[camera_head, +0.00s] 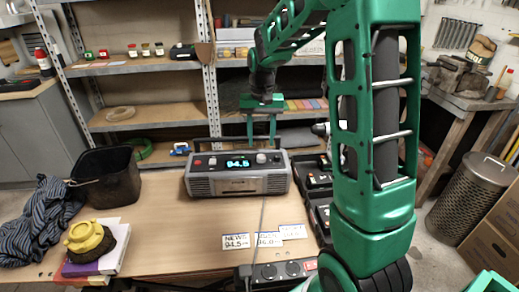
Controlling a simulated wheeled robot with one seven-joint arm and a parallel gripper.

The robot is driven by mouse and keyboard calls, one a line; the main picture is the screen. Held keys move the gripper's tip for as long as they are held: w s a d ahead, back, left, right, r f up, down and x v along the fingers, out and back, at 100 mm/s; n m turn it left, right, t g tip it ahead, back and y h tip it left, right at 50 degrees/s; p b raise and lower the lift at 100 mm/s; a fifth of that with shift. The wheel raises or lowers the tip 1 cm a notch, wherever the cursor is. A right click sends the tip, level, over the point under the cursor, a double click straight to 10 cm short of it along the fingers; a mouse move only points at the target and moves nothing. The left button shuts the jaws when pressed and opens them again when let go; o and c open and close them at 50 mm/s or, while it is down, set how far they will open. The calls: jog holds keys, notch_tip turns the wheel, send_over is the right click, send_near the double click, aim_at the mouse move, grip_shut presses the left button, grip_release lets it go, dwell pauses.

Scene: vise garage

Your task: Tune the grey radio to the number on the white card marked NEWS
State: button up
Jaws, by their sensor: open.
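The grey radio (237,184) stands on the wooden table. Its lit display (238,163) seems to read 94.5. A round knob (261,158) sits on its top panel, right of the display. The white card marked NEWS (236,242) lies flat in front of the radio and appears to read 94.5. My gripper (262,143) points down with its two green fingers apart and empty. It appears just above the right part of the radio, over the knob; I see no contact with the knob.
Two more cards (269,240) (292,231) lie beside the NEWS card. A black bin (106,180), a striped cloth (40,225) and a yellow object (88,236) are at left. Black trays (318,185) stand right of the radio. A power strip (275,271) is at the front edge.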

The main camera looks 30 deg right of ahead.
jog(key=shift+r, duration=2.25)
